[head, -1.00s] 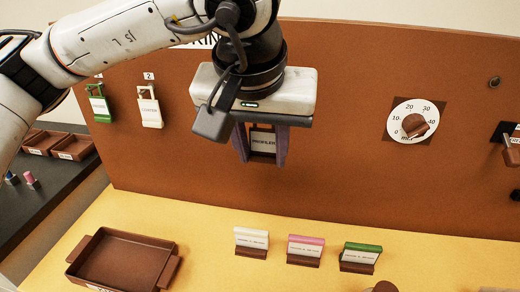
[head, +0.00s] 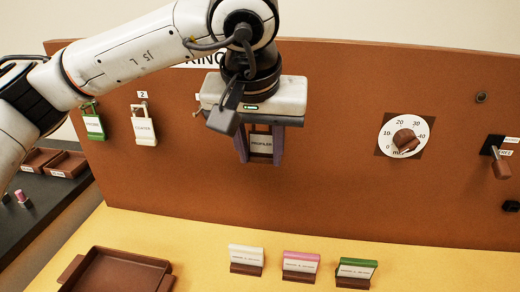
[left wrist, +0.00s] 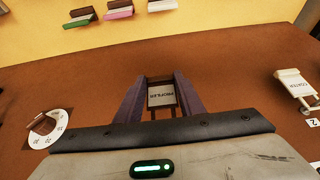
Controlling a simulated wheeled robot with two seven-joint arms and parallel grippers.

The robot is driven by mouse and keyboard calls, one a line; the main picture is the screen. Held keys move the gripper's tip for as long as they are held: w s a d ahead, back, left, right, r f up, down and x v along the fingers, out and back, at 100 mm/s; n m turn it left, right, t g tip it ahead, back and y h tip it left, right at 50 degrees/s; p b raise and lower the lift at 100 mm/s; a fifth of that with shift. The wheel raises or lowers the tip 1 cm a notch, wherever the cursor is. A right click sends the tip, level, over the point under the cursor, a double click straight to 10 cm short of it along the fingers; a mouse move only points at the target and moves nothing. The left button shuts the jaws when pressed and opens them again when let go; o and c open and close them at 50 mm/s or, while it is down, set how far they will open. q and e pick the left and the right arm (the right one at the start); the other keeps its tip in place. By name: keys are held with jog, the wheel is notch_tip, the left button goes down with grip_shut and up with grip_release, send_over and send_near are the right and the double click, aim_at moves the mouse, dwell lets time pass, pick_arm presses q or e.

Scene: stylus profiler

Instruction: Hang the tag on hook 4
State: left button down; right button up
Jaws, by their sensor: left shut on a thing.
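The tag (head: 261,144) is brown with a white label reading PROFILER. My left gripper (head: 259,158) is shut on it, and the tag sits upright between the two purple-grey fingers. The left wrist view also shows the tag (left wrist: 162,95) between the fingers, in front of the brown board (head: 330,190). I cannot tell whether the tag touches the board. Hook 4 is not visible; my gripper and arm cover part of the board's upper area. My right gripper is not in view.
A green tag (head: 93,124) and a white COATER tag (head: 144,128) hang at the left. A dial (head: 405,136) and a lever (head: 500,165) are at the right. Below stand three cards in holders (head: 246,258) and a brown tray (head: 115,270). The board between gripper and dial is clear.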

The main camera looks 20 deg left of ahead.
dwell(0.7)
pick_arm(q)
jog(key=shift+w, duration=0.1)
jog(key=shift+w+a+p, duration=0.2)
jog(key=shift+w+a, duration=0.05)
jog(key=shift+w, duration=0.7)
jog(key=shift+w+a+p, duration=0.2)
jog(key=shift+w, duration=0.7)
jog(key=shift+f+b, duration=0.35)
jog(key=shift+f, duration=0.1)
jog(key=c, duration=1.1)
grip_release()
jog(key=shift+r, duration=0.1)
jog(key=shift+c, duration=0.4)
